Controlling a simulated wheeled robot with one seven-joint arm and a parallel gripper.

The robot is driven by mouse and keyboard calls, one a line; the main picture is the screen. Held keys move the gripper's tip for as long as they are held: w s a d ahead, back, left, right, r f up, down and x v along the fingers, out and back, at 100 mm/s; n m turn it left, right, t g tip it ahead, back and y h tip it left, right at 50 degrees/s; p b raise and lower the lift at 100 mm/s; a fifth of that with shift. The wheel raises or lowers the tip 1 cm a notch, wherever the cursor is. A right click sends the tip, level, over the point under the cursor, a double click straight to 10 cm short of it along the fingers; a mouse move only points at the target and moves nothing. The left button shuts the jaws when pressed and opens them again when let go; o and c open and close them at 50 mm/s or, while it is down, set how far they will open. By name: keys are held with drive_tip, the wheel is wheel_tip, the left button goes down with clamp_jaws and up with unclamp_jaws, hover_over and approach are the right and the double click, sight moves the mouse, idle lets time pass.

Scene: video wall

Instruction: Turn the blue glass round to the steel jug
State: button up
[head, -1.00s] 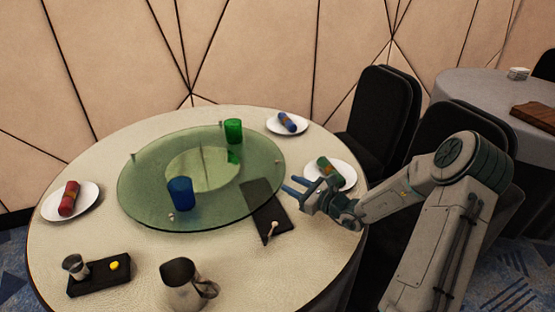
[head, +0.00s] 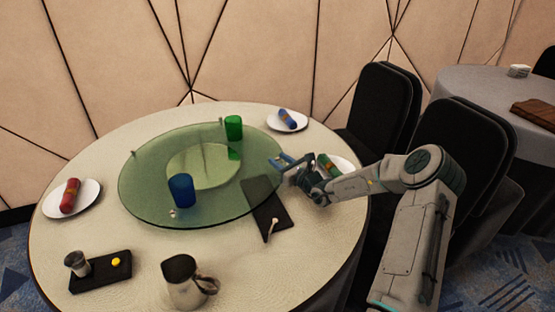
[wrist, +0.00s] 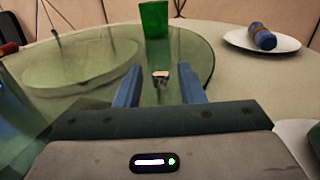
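The blue glass (head: 181,190) stands upright on the near left part of the round green glass turntable (head: 140,200). The steel jug (head: 180,283) stands on the table in front of the turntable, nearest me. My gripper (head: 278,163) is at the turntable's right edge, its blue fingers open and pointing left. In the wrist view a small metal knob (wrist: 160,80) at the rim shows between the open fingertips (wrist: 160,88), apart from both. Small knobs also show at the rim in the head view (head: 173,213). A bluish patch at the wrist view's left edge may be the blue glass.
A green glass (head: 233,127) stands on the turntable's far side. A dark board (head: 266,212) reaches the turntable's right edge. Plates with rolled napkins lie around the table, one (head: 335,162) beside my gripper. A black tray (head: 98,272) is at front left.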

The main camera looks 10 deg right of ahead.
drive_tip(key=shift+x, duration=0.8)
clamp_jaws()
drive_tip(key=shift+w, duration=0.1)
drive_tip(key=shift+n+g+y, duration=0.4)
drive_tip(key=shift+n+y, duration=0.1)
drive_tip(key=shift+y, duration=0.2)
drive_tip(key=shift+w+d+b, duration=0.25)
drive_tip(key=shift+w+b, duration=0.05)
drive_tip(key=shift+w, duration=0.95)
drive_tip(key=shift+w+d+b, duration=0.25)
drive_tip(key=shift+w+b, duration=0.05)
drive_tip(key=shift+w, duration=0.9)
